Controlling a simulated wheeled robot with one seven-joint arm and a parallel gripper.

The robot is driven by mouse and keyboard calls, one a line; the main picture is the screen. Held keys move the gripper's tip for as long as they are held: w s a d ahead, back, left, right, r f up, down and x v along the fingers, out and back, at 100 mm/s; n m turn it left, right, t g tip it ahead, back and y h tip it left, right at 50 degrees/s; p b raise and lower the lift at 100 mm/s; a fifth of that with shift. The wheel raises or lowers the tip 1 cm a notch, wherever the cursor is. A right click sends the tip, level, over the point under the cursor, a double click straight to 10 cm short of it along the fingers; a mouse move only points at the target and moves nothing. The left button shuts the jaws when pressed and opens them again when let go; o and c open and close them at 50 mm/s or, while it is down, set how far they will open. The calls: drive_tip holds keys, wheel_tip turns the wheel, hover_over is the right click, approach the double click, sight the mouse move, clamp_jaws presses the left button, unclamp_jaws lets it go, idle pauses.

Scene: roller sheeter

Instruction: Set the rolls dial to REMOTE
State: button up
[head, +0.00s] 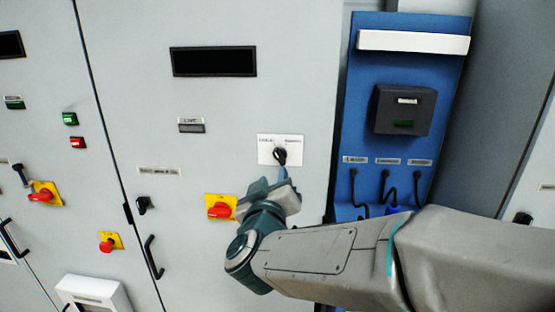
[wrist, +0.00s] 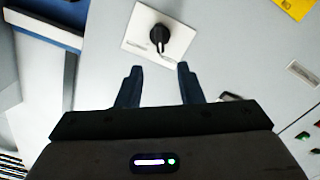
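The rolls dial (head: 280,156) is a black knob on a white plate (head: 265,155) on the grey cabinet front. Small print shows at both upper corners of the plate, too small to read surely. In the wrist view the dial (wrist: 159,36) sits just beyond my gripper (wrist: 158,69), roughly centred between the fingers. The two dark fingers are apart with nothing between them. In the head view my gripper (head: 283,176) is just below the dial and partly hidden by my wrist. I cannot tell surely which mark the knob points to, or whether a finger touches it.
A red knob on a yellow plate (head: 220,207) is left of my wrist. A blue panel (head: 359,90) with a dark box (head: 403,109) and hanging black cables stands right. A black display (head: 213,61) is above. A black door handle (head: 153,257) is at lower left.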

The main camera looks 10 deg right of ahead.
sight(278, 157)
drive_tip(key=x, duration=0.9)
drive_tip(key=shift+w+d, duration=0.1)
drive_tip(key=shift+w, duration=0.25)
clamp_jaws()
